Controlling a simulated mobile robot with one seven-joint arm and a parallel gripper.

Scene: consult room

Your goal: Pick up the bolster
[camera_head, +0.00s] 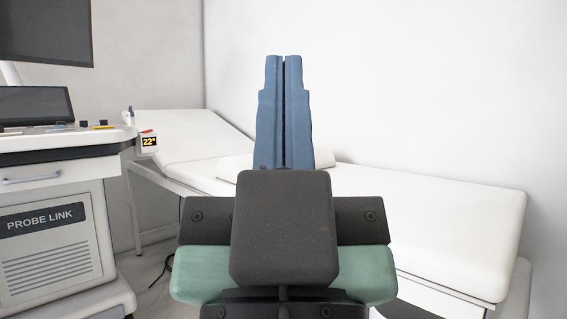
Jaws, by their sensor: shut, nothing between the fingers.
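A white padded shape that looks like the bolster (236,161) lies across the exam bed (440,215). My gripper hides its middle, and only its left part and a bit of its right end show. My gripper (284,62) has blue fingers pressed together, shut and empty, pointing up in the picture. It stands between the camera and the bed, in front of the bolster. I cannot tell how far apart the gripper and the bolster are.
A cart with a front labelled PROBE LINK (48,222) stands at the left, with a dark monitor (45,30) above it. A small display reading 22 (149,142) sits by the cart's right edge. White walls close off the back. Some floor shows between cart and bed.

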